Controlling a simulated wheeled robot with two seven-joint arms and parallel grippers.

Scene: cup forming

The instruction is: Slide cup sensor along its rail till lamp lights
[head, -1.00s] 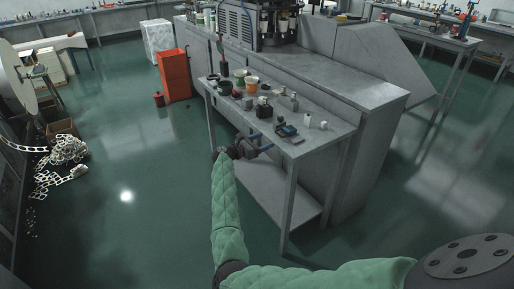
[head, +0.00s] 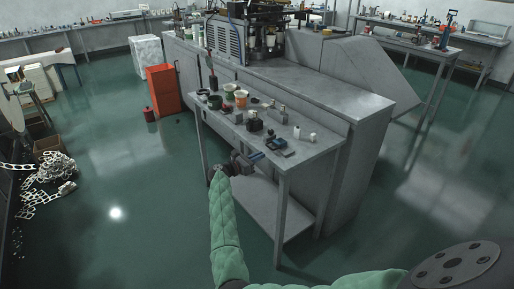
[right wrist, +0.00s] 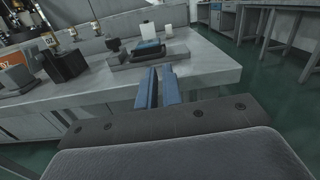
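A small fixture with a dark grey base (head: 286,151) and a blue block (head: 276,143) on it stands near the front edge of the grey table; I take it for the cup sensor on its rail. In the right wrist view the fixture's blue part (right wrist: 149,49) lies beyond my fingertips, with a black block (right wrist: 113,45) at its left. A white cup (right wrist: 148,30) is behind it. My right gripper (head: 258,156), with blue fingers (right wrist: 160,84), is at the table edge, with a narrow empty gap between them. I cannot make out a lamp. My left gripper is out of view.
Several cups, pots and small blocks crowd the table's left half, including an orange cup (head: 241,98). A white cylinder (head: 313,138) stands near the right end. A large grey machine (head: 330,88) rises behind the table. A red cabinet (head: 163,90) stands at left.

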